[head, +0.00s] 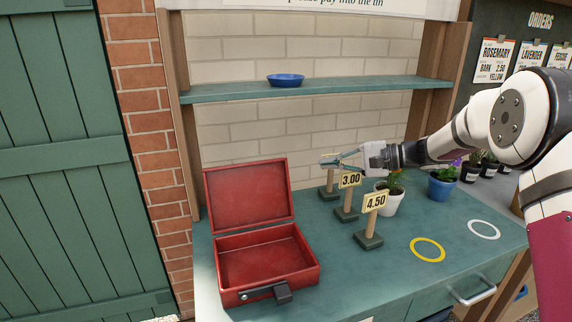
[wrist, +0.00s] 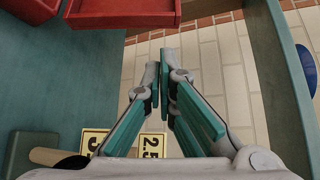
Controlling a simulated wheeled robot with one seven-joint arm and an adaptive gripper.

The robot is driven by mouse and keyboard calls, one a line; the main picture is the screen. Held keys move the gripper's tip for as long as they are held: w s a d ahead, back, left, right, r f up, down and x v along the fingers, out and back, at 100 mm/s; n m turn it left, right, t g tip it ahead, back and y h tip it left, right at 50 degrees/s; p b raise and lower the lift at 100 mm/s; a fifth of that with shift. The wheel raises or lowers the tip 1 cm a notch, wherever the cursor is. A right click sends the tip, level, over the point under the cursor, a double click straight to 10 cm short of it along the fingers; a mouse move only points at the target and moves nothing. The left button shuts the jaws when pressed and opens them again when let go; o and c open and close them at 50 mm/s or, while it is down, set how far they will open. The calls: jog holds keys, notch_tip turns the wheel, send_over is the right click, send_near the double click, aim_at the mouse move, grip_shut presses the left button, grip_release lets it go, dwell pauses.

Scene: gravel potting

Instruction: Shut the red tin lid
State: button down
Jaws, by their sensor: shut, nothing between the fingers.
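The red tin (head: 265,268) stands on the green counter at the left, empty inside as far as I can see. Its red lid (head: 248,195) is open, standing up at the back and leaning slightly backward. My gripper (head: 338,161) is to the right of the lid, apart from it, above the price signs and pointing left. Its fingers are shut and hold nothing. In the wrist view, the fingertips (wrist: 158,70) point toward the lid (wrist: 125,12), which is cut off at the top edge. Part of the tin's body (wrist: 32,8) shows at the upper left there.
Price signs "3.00" (head: 349,181) and "4.50" (head: 375,201) stand right of the tin; another is partly behind my gripper. Potted plants (head: 442,183) stand further right. A blue bowl (head: 286,80) sits on the shelf (head: 350,89) above. The counter's front right is clear around the yellow ring (head: 427,250).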

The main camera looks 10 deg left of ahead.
jog(key=x, duration=1)
jog(key=shift+w+a, duration=0.15)
jog(key=shift+w, duration=0.05)
